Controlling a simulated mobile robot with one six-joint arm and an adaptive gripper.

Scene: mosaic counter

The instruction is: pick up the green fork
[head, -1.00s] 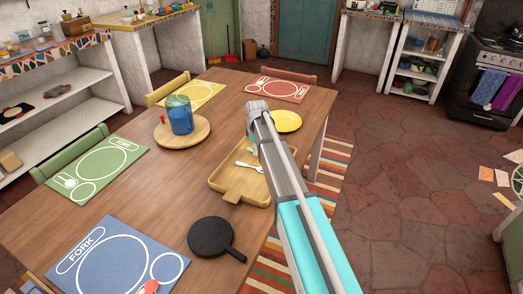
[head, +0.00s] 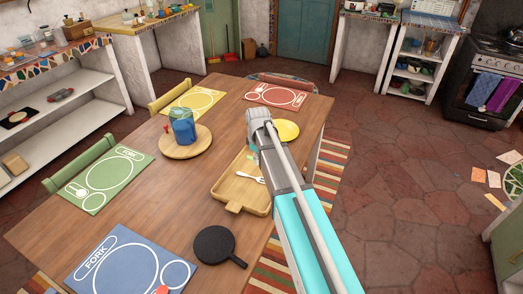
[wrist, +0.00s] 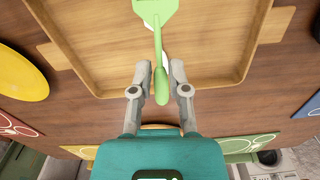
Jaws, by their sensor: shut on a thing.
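The green fork (wrist: 158,50) shows in the wrist view with its wide head at the top edge, where the tips are cut off, and its handle pointing toward me. My gripper (wrist: 161,72) has one finger on each side of the handle's end and is shut on it. The fork is over the wooden tray (wrist: 85,60); I cannot tell how far above it. In the head view my arm hides most of the gripper and the green fork. A white fork (head: 250,178) lies in the tray, partly behind the green one in the wrist view.
A yellow plate (head: 287,130) stands beyond the tray, and a black pan (head: 214,244) lies nearer. A blue cup (head: 182,127) stands on a round board (head: 190,150) to the left. Coloured placemats lie around the table. Bare wood lies left of the tray.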

